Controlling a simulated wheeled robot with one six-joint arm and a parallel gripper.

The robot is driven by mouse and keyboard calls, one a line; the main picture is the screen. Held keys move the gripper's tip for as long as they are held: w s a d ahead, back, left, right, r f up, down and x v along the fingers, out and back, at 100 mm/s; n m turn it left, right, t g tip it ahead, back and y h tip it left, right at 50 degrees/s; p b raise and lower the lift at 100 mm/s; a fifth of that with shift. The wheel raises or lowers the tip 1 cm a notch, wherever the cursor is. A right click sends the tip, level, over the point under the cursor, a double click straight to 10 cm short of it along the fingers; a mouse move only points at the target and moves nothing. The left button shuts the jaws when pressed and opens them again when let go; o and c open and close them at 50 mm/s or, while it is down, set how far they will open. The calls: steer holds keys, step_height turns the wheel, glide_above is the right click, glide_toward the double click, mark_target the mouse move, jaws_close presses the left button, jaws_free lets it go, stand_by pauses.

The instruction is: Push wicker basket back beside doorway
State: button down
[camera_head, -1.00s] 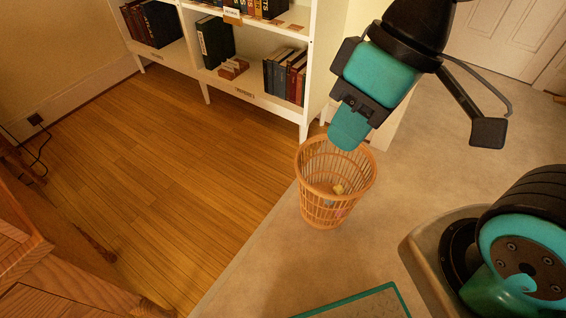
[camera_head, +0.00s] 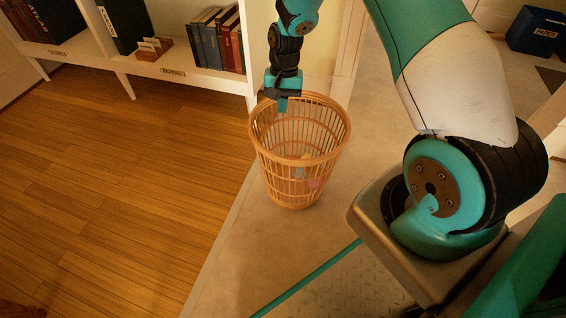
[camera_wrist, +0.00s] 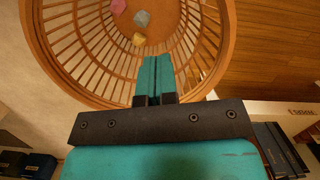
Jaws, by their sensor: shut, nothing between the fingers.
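The wicker basket (camera_head: 300,150) stands upright on the pale floor strip, at the edge of the wood floor. It is round, orange-brown and slatted, and it also fills the top of the wrist view (camera_wrist: 85,65). A few small scraps, pink, grey and yellow, lie inside it. My gripper (camera_head: 281,104) is shut and empty, pointing down at the basket's far rim. In the wrist view the closed teal fingers (camera_wrist: 155,78) overlap the rim and the basket's opening. I cannot tell whether they touch the rim. The doorway (camera_head: 372,45) seems to be behind the basket, partly hidden by my arm.
A white bookshelf (camera_head: 195,78) with books stands behind and left of the basket, its near leg close by. A blue box (camera_head: 536,30) sits at the far right. The wood floor (camera_head: 130,180) on the left is clear.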

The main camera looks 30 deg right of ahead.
mark_target(282, 157)
step_height(282, 157, down, 4)
steer(key=d+m, duration=0.1)
steer(key=d, duration=0.1)
steer(key=s+a+b, duration=0.1)
steer(key=s+a, duration=0.1)
steer(key=s, duration=0.1)
steer(key=s+a+b, duration=0.2)
steer(key=s+a, duration=0.1)
steer(key=s+a+b, duration=0.1)
steer(key=s+a, duration=0.2)
steer(key=shift+f, duration=0.3)
steer(key=shift+f+b, duration=0.5)
steer(key=shift+f, duration=0.05)
steer(key=shift+f, duration=0.2)
steer(key=shift+w, duration=0.1)
